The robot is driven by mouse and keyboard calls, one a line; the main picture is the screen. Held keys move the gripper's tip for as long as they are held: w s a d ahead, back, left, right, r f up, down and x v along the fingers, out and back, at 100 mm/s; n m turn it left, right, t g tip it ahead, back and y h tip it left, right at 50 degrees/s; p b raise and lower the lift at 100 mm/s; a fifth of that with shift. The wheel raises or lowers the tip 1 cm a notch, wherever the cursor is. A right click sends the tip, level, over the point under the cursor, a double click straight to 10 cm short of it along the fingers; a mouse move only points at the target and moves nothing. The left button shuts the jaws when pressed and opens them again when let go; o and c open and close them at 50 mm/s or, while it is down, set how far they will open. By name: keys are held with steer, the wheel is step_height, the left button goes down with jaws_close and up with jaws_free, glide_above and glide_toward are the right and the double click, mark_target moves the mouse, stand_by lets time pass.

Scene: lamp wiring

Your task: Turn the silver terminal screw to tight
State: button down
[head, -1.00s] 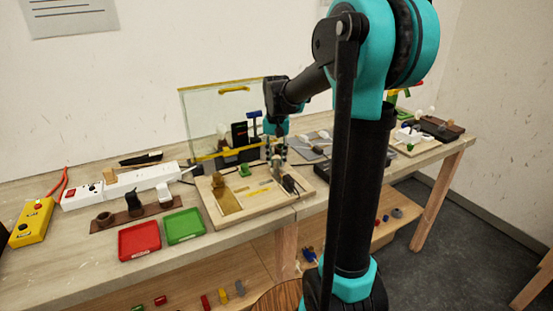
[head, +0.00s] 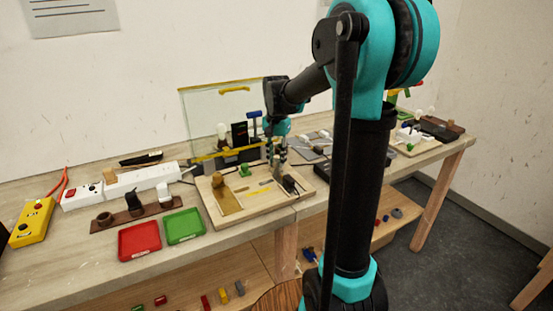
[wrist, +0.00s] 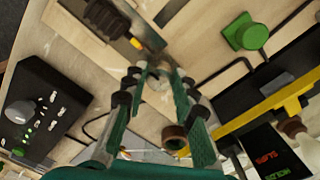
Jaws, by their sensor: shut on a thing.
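My gripper (wrist: 157,78) points down over the wooden board (wrist: 90,65) in the wrist view. Its green-and-black fingers are closed around a small pale grey piece (wrist: 159,90), which appears to be the silver terminal screw. The fingertips hide much of it, and its turn angle cannot be read. In the head view my gripper (head: 276,158) stands over the right part of the wooden tray (head: 230,218). A brown ring-shaped piece (wrist: 174,137) shows near one finger in the wrist view.
A green knob (wrist: 245,32) and a black box with a grey dial (wrist: 35,115) are close by. A yellow bar (wrist: 265,108) and a dark display box (wrist: 273,152) stand beside the gripper. Red (head: 139,240) and green (head: 185,226) trays lie left of the wooden tray.

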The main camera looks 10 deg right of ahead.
mark_target(277, 160)
steer(key=c, duration=1.2)
jaws_free()
step_height(277, 160, up, 8)
steer(key=shift+f, duration=0.25)
